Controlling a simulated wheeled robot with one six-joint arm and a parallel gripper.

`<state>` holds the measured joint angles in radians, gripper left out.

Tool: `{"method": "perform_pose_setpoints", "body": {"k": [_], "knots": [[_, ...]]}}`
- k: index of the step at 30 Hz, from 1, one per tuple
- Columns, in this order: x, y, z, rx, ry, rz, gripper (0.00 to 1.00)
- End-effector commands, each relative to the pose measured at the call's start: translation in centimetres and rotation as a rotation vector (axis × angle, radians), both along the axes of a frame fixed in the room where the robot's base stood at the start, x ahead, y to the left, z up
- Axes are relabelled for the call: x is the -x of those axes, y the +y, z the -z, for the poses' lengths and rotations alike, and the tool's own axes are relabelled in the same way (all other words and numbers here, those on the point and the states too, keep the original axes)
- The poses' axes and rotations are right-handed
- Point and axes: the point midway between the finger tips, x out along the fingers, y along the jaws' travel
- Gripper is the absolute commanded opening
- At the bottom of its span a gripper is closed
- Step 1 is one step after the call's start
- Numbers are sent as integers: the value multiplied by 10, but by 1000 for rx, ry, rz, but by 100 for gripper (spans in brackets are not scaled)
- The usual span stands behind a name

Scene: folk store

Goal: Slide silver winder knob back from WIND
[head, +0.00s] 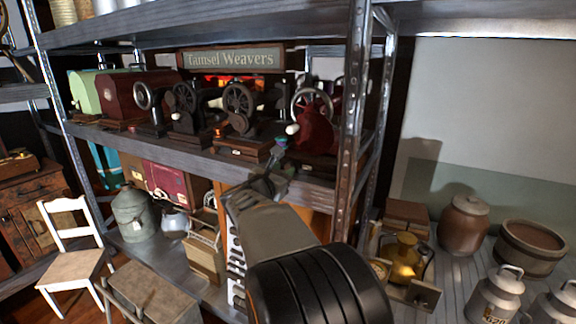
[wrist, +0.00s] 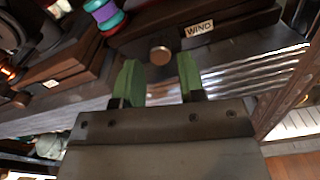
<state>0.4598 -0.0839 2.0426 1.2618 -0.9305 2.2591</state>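A small round knob (wrist: 160,55) with a dull brownish-silver face shows in the wrist view, at the edge of a dark surface. A cream label reading WIND (wrist: 199,28) is just right of and beyond it. My gripper (wrist: 159,78) has two green fingers set apart, with nothing held between them. The knob lies ahead of the gap between the fingertips, apart from them as far as I can see. In the head view my gripper (head: 272,163) reaches the front edge of the middle shelf. The knob cannot be made out there.
Old sewing machines on wooden bases, including a black one with a handwheel (head: 239,103) and a red one (head: 316,130), crowd the shelf (head: 165,140). A metal upright (head: 352,120) stands to the right. A brass jug (head: 404,260) and crocks are lower right.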

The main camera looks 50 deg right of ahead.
Motion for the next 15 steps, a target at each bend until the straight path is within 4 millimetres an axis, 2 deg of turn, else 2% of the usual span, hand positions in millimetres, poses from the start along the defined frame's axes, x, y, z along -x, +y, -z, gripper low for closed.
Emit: {"method": "perform_pose_setpoints", "body": {"k": [1, 6, 15], "knots": [[-1, -8, -1, 0, 1, 3, 37], [-6, -26, 0, 0, 2, 1, 37], [-9, -35, 0, 0, 1, -1, 37]]}}
